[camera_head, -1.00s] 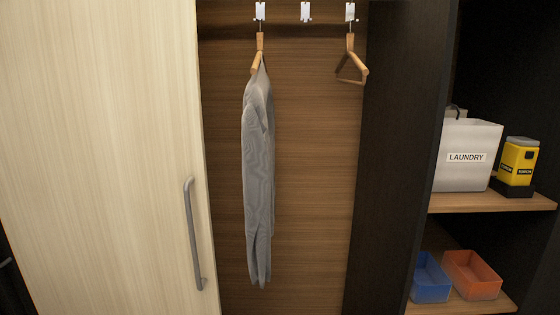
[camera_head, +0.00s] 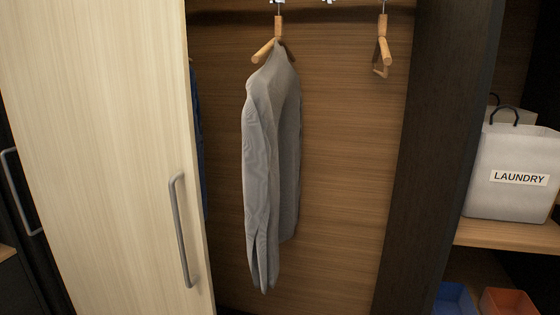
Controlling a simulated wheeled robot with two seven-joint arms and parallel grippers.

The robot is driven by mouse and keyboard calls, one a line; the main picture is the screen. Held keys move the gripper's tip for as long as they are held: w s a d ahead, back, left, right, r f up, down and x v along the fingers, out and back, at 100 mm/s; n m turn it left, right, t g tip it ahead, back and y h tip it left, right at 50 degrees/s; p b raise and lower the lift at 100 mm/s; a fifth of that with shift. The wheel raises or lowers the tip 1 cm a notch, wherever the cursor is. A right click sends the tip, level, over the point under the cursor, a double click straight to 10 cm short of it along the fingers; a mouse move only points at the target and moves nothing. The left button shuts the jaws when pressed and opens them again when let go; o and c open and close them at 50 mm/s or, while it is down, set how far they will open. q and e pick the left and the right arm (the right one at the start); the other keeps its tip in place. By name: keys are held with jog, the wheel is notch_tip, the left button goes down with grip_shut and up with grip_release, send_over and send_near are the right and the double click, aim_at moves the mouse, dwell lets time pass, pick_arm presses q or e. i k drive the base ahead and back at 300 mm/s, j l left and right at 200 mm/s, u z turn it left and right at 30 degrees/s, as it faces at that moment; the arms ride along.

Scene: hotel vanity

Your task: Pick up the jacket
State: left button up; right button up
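The grey jacket (camera_head: 270,150) hangs on a wooden hanger (camera_head: 279,38) from a hook at the top of the open wardrobe. Its sleeve hangs down on the left side, and its lower hem is free of the wardrobe floor. Neither of my grippers is in view.
A pale sliding door panel (camera_head: 100,150) with a grey handle (camera_head: 182,230) stands left of the jacket. An empty wooden hanger (camera_head: 383,50) hangs to the right. A white laundry bag (camera_head: 512,190) stands on a shelf (camera_head: 505,235). Blue (camera_head: 455,300) and orange (camera_head: 508,303) bins sit below.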

aim_at(272, 114)
jog(key=i+l, duration=0.15)
jog(key=l, duration=0.2)
jog(key=i+l+u, duration=0.1)
jog(key=l, duration=0.3)
jog(key=i+l, duration=0.15)
jog(key=l, duration=0.2)
jog(key=u, duration=0.05)
